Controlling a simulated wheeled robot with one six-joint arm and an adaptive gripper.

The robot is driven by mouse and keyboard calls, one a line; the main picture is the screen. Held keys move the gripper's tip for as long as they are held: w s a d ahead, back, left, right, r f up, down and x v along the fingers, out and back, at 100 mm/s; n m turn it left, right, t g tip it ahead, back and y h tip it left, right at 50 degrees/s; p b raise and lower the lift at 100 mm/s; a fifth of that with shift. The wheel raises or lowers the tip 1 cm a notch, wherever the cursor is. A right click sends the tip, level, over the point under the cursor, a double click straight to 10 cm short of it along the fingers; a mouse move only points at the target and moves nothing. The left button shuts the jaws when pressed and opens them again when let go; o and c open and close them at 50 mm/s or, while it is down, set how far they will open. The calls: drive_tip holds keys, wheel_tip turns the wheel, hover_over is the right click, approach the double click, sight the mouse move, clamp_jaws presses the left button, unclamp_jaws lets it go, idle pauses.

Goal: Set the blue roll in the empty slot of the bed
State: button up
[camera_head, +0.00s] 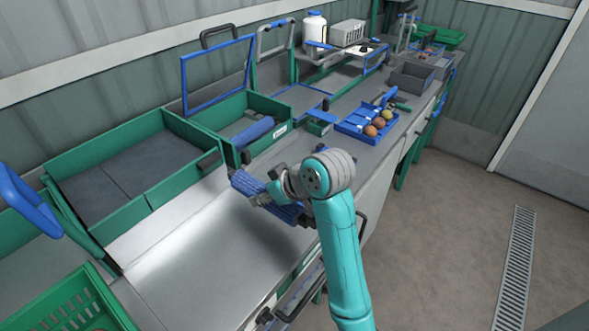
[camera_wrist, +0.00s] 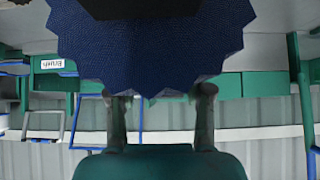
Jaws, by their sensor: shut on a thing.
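My gripper (camera_head: 268,197) is shut on a ridged blue roll (camera_head: 243,184), holding it over the steel bench in front of the green frames. The roll slants from upper left to lower right, and my gripper hides its middle. In the wrist view the roll (camera_wrist: 150,55) fills the upper middle, its toothed end facing the camera, with my fingers (camera_wrist: 160,105) below it. The green-framed bed (camera_head: 283,131), with a white label, stands just behind. Another blue roll (camera_head: 253,132) lies in it. I cannot clearly make out the empty slot.
A green-sided tray with a dark floor (camera_head: 105,190) stands left of the bed. A blue tray (camera_head: 355,132) with several round fruits lies to the right, and a grey bin (camera_head: 412,79) beyond it. The bare steel bench (camera_head: 200,255) is clear at front left.

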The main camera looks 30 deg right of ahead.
drive_tip(key=shift+w+f, duration=0.2)
drive_tip(key=shift+f, duration=0.15)
wheel_tip(320, 180, down, 9)
drive_tip(key=shift+a+f, duration=0.1)
idle(0.3)
drive_tip(key=o, duration=1.4)
drive_tip(key=shift+f, duration=0.1)
